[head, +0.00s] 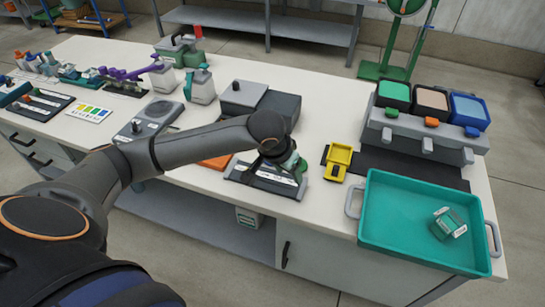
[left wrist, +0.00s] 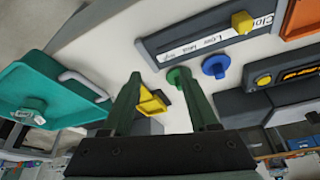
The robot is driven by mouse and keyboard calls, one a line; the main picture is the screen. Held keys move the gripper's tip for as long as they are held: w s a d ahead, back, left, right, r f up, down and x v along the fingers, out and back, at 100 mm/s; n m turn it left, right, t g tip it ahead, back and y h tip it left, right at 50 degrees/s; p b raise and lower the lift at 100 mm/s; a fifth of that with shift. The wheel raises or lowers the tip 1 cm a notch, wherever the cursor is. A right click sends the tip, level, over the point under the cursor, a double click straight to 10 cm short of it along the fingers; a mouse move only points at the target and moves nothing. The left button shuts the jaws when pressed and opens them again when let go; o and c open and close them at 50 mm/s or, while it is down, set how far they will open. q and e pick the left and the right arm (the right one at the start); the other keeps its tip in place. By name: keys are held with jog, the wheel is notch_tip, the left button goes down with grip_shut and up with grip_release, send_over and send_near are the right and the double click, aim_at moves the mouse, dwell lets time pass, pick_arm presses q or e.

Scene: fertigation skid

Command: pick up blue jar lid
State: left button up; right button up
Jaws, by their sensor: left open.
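A small blue round lid (left wrist: 216,65) with a slot-like mark lies on the pale bench in the left wrist view, beside a grey labelled board (left wrist: 165,42). A green round piece (left wrist: 177,74), seemingly another lid, is left of it, close to the tip of one finger. My left gripper (left wrist: 160,80) is open, with the blue lid outside the gap, past the right finger in that view. In the head view my left gripper (head: 287,164) is low over the labelled board (head: 245,174) and hides the blue lid. My right gripper is not in view.
A yellow holder (head: 339,160) stands right of the gripper and a teal tray (head: 390,240) at the bench's right end. Behind it is a grey rack of coloured bins (head: 415,125). An orange piece (head: 215,162) and a scale (head: 150,120) are to the left.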

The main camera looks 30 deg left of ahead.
pick_arm(q)
jog(key=w+a+r+n+y, duration=0.1)
jog(key=w+a+r+n, duration=0.15)
jog(key=a, duration=0.25)
jog(key=w+a+r+n, duration=0.2)
jog(key=a+r, duration=0.1)
jog(key=a, duration=0.2)
jog(key=shift+m, duration=0.25)
jog(key=x, duration=0.6)
jog(key=shift+f+b, duration=0.25)
jog(key=shift+b, duration=0.05)
jog(key=shift+x, duration=2.65)
jog(key=shift+s+d, duration=0.1)
jog(key=shift+d, duration=0.05)
jog(key=shift+c, duration=0.3)
grip_shut()
